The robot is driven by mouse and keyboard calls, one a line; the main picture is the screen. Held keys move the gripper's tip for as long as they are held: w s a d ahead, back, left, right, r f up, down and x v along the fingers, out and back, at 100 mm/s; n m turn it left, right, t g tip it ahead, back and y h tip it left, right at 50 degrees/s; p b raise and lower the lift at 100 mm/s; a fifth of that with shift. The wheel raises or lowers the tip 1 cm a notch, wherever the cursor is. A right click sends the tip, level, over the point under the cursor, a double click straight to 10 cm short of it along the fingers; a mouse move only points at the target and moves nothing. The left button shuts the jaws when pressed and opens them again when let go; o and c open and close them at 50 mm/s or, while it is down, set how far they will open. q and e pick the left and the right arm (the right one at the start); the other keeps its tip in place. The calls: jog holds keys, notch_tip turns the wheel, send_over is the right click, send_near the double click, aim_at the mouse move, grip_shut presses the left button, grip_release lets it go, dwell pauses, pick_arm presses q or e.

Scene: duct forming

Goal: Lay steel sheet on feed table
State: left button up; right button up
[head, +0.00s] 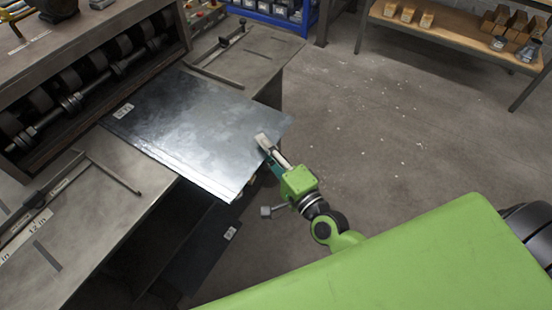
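The steel sheet (190,125) is a shiny grey plate with a small white label. Its far left part lies over the feed table (90,205), between two guide bars, close to the rollers. Its near right part sticks out past the table's front edge. My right gripper (265,144) is at the sheet's overhanging right edge. One finger lies on top of the sheet; the other appears to be beneath, mostly hidden, so it looks shut on the edge. Whether the sheet rests flat on the table I cannot tell. My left gripper is not in view.
The roller machine (85,80) stands behind the sheet. Guide bars lie to the left (110,172) and right (217,55). Another dark labelled sheet (205,255) is below the table. A blue rack (275,12) and a wooden bench (450,38) stand behind.

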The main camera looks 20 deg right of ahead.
jog(key=b+v, duration=0.2)
jog(key=v, duration=1)
jog(key=shift+b, duration=0.3)
jog(key=s+d+f+n+g+h, duration=0.1)
jog(key=s+f+n+g, duration=0.15)
jog(key=f, duration=0.85)
jog(key=s+d+f+n+g, duration=0.1)
jog(key=d+f+n+g, duration=0.15)
jog(key=f, duration=0.85)
jog(key=s+d+f+n+g+h, duration=0.15)
jog(key=f+n, duration=0.25)
jog(key=f, duration=0.6)
jog(key=s+f+n+g+h, duration=0.1)
jog(key=s+f+n+g, duration=0.8)
jog(key=s+f, duration=1.4)
jog(key=s+g, duration=0.1)
jog(key=s, duration=0.2)
jog(key=shift+d+h, duration=0.35)
jog(key=shift+d, duration=0.05)
jog(key=shift+s+g, duration=0.1)
jog(key=shift+g, duration=0.15)
